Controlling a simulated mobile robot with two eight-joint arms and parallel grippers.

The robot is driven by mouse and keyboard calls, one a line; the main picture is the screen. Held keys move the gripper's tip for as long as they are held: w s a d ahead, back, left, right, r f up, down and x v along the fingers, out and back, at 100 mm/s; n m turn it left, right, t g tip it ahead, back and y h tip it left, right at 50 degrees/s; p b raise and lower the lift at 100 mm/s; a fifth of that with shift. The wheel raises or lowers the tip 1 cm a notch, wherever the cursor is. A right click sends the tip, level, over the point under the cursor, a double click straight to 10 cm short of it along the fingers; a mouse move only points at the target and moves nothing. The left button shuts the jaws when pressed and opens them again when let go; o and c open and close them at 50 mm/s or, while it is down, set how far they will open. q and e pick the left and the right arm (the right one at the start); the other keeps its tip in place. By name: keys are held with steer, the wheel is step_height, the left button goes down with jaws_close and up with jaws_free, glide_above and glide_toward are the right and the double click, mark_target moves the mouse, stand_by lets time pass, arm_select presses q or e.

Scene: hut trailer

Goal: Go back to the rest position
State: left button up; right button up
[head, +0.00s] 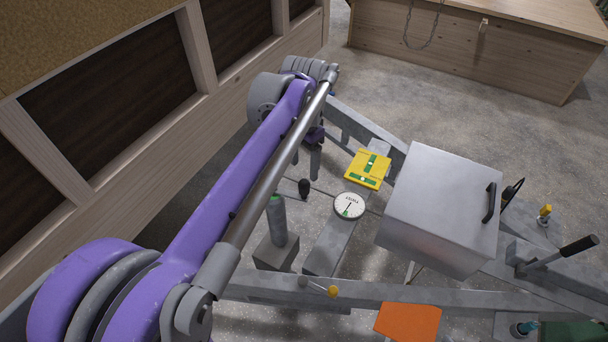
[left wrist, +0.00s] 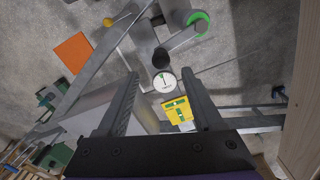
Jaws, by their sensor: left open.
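My left arm, purple and grey, reaches from the lower left of the head view to the upper middle. My left gripper (head: 316,154) is partly hidden behind the arm's far end. In the left wrist view its two dark fingers stand apart, and the left gripper (left wrist: 160,78) is open with nothing held between them. A round white dial (left wrist: 164,82) and a yellow plate with green vials (left wrist: 178,110) show beyond the fingers, apart from them. My right gripper is in neither view.
The trailer frame carries the dial (head: 349,206), the yellow plate (head: 367,169), a metal box (head: 440,210), an orange plate (head: 408,321) and a lever (head: 562,252). A grey cylinder (head: 277,220) stands beside my arm. A wooden wall (head: 150,135) runs close along the left. Open floor lies behind.

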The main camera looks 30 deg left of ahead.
arm_select(q)
steer(key=shift+r, duration=1.2)
steer(key=s+d+f+n+t, duration=0.2)
steer(key=s+d+f+t, duration=0.3)
steer(key=s+d+f, duration=0.6)
step_height(320, 180, down, 3)
steer(key=s, duration=0.2)
steer(key=shift+s+d+t, duration=0.15)
steer(key=shift+s+t, duration=0.15)
steer(key=shift+s, duration=0.1)
steer(key=shift+f, duration=0.1)
stand_by(0.9)
